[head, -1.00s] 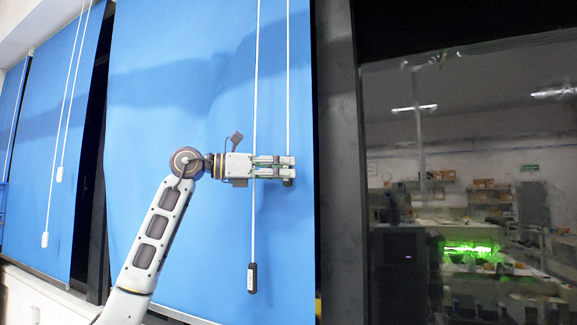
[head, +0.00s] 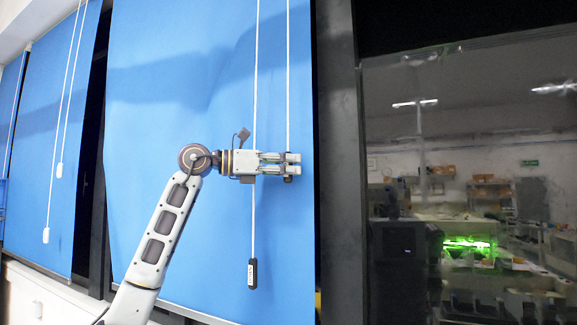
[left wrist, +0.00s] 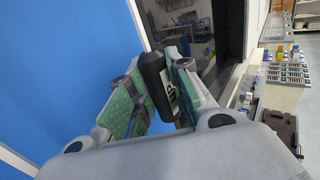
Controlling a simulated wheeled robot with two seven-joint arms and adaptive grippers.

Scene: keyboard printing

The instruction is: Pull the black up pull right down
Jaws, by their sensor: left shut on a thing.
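My left gripper (head: 291,164) is in front of the blue blind (head: 190,120), at the lower end of the right-hand white cord (head: 288,80). It is shut on a black pull (left wrist: 157,85) with a white label, which sits between the two fingers in the left wrist view; the fingers hide most of it in the head view. The other white cord (head: 256,80) passes behind the gripper and ends in a second black pull (head: 252,273) with a white label, hanging free below. My right gripper is not in view.
White cords with white pulls (head: 46,235) hang before another blue blind (head: 45,130) at the left. A dark frame (head: 338,160) stands just right of the blind, with a dark window (head: 480,130) beyond it. A white sill (head: 50,295) runs at lower left.

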